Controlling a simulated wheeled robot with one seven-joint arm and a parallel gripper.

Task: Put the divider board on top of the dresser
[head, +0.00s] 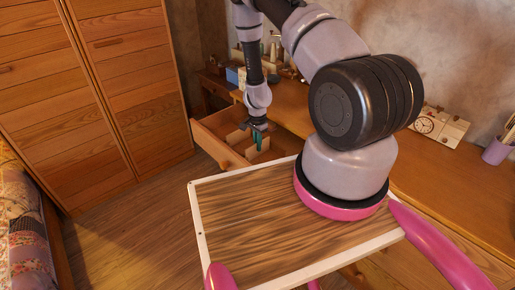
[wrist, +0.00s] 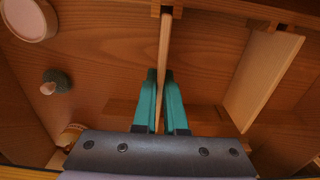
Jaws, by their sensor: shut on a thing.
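The divider board (wrist: 165,48) is a thin, light wooden panel seen nearly edge-on in the wrist view. It stands upright inside the open drawer (head: 219,149), its far end at a notch in the drawer wall. My gripper (wrist: 160,98) has its two teal fingers closed on either side of the board; in the head view my gripper (head: 258,141) is down in the drawer. Whether the board is still seated in its notch I cannot tell. The dresser top (head: 288,112) is a long wooden surface behind and above the drawer.
A second divider (wrist: 262,78) stands to the right of the held one. A round pinkish item (wrist: 28,18) and a small dark item (wrist: 56,82) lie in the left compartment. A wardrobe (head: 130,85) stands left.

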